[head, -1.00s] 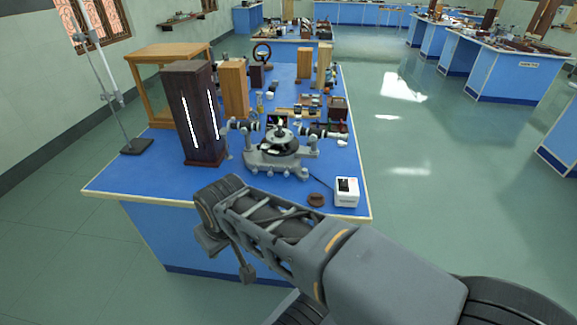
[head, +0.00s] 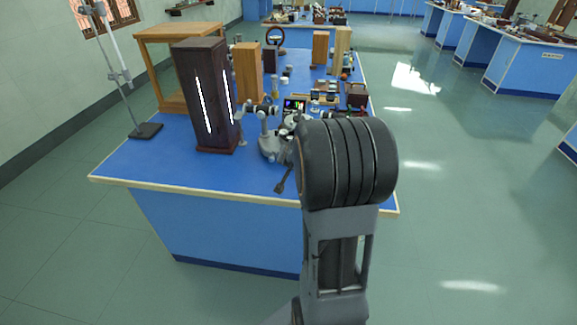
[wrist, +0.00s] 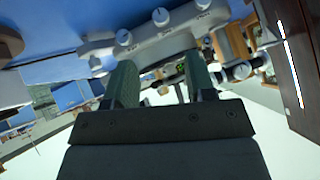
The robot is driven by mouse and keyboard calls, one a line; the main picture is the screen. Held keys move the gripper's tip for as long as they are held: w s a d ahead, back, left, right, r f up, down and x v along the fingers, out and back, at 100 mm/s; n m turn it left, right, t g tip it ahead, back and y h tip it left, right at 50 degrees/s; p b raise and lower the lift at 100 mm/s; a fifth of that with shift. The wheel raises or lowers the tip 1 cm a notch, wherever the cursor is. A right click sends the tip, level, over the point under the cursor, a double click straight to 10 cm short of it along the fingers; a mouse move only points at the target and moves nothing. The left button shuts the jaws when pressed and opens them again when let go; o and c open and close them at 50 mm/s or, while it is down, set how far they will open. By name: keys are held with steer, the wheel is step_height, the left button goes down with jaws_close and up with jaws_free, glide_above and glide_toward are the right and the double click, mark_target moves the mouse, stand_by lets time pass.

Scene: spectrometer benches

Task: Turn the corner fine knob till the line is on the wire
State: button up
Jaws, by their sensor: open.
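The grey spectrometer (head: 268,146) stands on the blue bench, its right part hidden behind my arm. In the wrist view its grey base (wrist: 150,48) shows tilted, with several pale round knobs along it, including one knob (wrist: 125,37) just beyond the fingers and another knob (wrist: 160,17). Their labels are too small to read, and I cannot tell which is the corner fine knob. My gripper (wrist: 160,82) is open, with nothing seen between its fingers. A small dark screen (head: 294,105) shows coloured marks; the line and wire cannot be made out.
A dark wooden lamp box (head: 206,100) with two bright slits stands left of the spectrometer. A metal stand (head: 145,130) is farther left. Wooden blocks and small items crowd the back of the blue bench (head: 150,165). The bench's front left is clear.

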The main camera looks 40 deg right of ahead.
steer(key=b+x, duration=0.3)
steer(key=x, duration=0.7)
steer(key=shift+a, duration=0.1)
steer(key=shift+c, duration=0.3)
steer(key=c, duration=0.9)
steer(key=shift+o, duration=0.2)
steer(key=shift+f+b, duration=0.15)
steer(key=shift+b, duration=0.3)
steer(key=shift+f+b, duration=0.1)
steer(key=shift+b, duration=0.4)
